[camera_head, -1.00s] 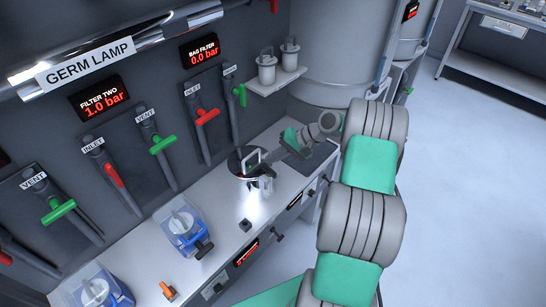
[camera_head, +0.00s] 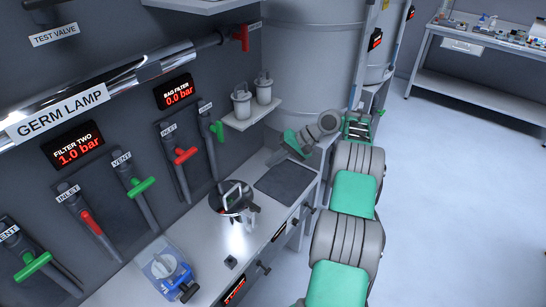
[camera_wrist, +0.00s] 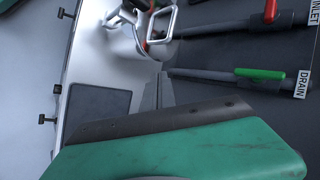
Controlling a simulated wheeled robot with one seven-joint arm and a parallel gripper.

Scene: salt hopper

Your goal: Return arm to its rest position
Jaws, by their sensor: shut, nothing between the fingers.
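My arm rises from the lower right of the head view and bends left at the top. My gripper (camera_head: 273,160) points left and down over the back of the worktop, beyond the metal pot and apart from it. It is shut and empty. In the wrist view its grey fingers (camera_wrist: 158,93) lie together, above my green wrist housing. The metal pot (camera_head: 232,200) has a raised handle and stands on the worktop. It also shows at the top of the wrist view (camera_wrist: 130,42).
A dark mat (camera_head: 287,182) lies bare beside the pot. The worktop (camera_head: 262,238) carries a blue-based clear container (camera_head: 165,268). Valve handles, including a red one (camera_head: 186,155), project from the wall. A shelf (camera_head: 252,115) holds two canisters. Floor (camera_head: 455,190) at right is clear.

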